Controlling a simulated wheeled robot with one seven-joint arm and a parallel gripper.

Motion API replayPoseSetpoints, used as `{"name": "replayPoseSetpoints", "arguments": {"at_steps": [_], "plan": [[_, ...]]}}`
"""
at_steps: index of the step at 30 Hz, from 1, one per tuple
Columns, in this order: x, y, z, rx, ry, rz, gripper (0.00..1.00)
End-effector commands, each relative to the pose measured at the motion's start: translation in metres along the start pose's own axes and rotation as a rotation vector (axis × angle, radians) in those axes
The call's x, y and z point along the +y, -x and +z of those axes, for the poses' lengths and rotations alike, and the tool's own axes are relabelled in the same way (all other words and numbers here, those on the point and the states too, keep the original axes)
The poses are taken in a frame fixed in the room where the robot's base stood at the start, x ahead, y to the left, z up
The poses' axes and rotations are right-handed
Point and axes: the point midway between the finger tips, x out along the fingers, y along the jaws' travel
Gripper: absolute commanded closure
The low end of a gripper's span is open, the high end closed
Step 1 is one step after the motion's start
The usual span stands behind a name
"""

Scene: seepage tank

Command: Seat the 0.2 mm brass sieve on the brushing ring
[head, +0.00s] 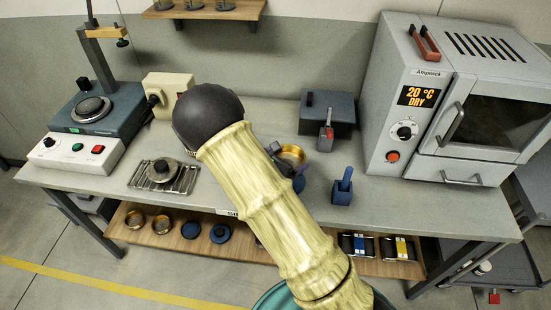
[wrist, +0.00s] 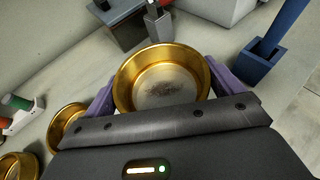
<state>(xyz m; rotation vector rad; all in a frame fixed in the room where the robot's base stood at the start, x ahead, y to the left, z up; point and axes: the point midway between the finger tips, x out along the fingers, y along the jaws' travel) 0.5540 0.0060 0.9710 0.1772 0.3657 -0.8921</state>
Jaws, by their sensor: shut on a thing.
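My gripper (wrist: 162,89) is shut on a brass sieve (wrist: 126,84), with a purple finger on each side of its wall. The sieve's open top faces the wrist camera, and a dark patch lies on the pale mesh inside. In the head view the held sieve (head: 293,153) shows just right of my arm, over the bench, and my gripper is mostly hidden by the arm. I cannot tell from these views whether the sieve touches anything below it. I cannot clearly make out the brushing ring. Two more brass vessels (wrist: 66,122) show at left in the wrist view.
A dark box (head: 330,115) stands behind the sieve, and a blue holder (head: 342,191) with an upright handle stands right. The oven (head: 425,110) fills the bench's right end. A wire rack (head: 150,185) lies left. The lower shelf (head: 190,251) holds brass sieves and blue round pieces.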

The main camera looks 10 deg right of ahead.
Motion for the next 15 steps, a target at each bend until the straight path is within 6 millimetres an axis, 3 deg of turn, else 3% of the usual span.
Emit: {"name": "replayPoseSetpoints", "arguments": {"at_steps": [11, 15], "plan": [[0.002, 0.001, -0.002, -0.001, 0.001, 0.004, 0.34], [0.001, -0.003, -0.011, 0.000, 0.002, 0.003, 0.34]]}}
